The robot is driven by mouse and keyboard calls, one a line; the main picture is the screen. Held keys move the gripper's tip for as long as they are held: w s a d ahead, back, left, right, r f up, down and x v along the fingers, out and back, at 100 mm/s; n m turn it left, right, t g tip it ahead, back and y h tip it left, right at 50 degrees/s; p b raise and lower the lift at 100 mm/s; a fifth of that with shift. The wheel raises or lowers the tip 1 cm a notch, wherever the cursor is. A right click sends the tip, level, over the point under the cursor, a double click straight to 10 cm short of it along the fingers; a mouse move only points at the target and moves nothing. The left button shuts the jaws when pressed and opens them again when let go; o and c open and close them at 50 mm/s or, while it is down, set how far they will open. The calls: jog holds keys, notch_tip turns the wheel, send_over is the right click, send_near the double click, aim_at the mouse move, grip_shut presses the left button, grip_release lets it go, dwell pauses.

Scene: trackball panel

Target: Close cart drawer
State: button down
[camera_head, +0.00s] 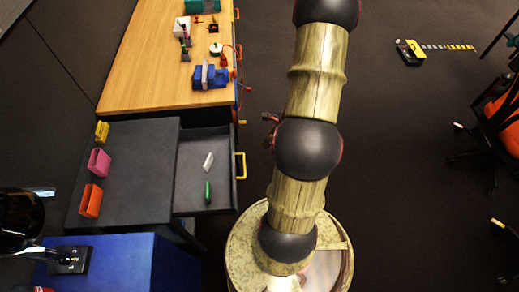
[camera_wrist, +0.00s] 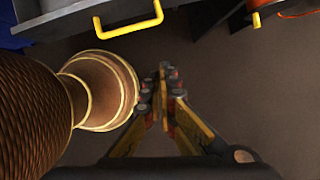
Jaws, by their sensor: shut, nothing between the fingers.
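The dark grey cart (camera_head: 135,150) stands at the left in the head view. Its drawer (camera_head: 188,198) is pulled out to the right, with a yellow handle (camera_head: 241,166) on its front. A white piece (camera_head: 208,161) and a green piece (camera_head: 208,191) lie in the drawer. In the wrist view the yellow handle (camera_wrist: 130,30) and the drawer's grey front (camera_wrist: 75,22) are at the upper left. My gripper (camera_wrist: 169,78) is shut and empty, below and right of the handle and apart from it. In the head view my arm mostly hides the gripper.
A wooden-topped bench (camera_head: 150,60) with tools adjoins the cart's far end, and a blue cabinet (camera_head: 120,262) stands at its near end. Pink (camera_head: 98,162), orange (camera_head: 91,200) and yellow (camera_head: 102,131) holders sit on the cart top.

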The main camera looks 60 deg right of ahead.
jog(key=w+a+f+b, duration=0.3)
jog(key=w+f, duration=0.3)
jog(key=f, duration=0.2)
jog(key=shift+w+a+f+b, duration=0.15)
jog(key=shift+a+f+b, duration=0.15)
jog(key=shift+b, duration=0.3)
send_over(192, 163)
jog(key=s, duration=0.2)
jog(key=shift+w+d+r+p, duration=0.1)
jog(key=shift+d+p, duration=0.2)
jog(key=shift+d, duration=0.15)
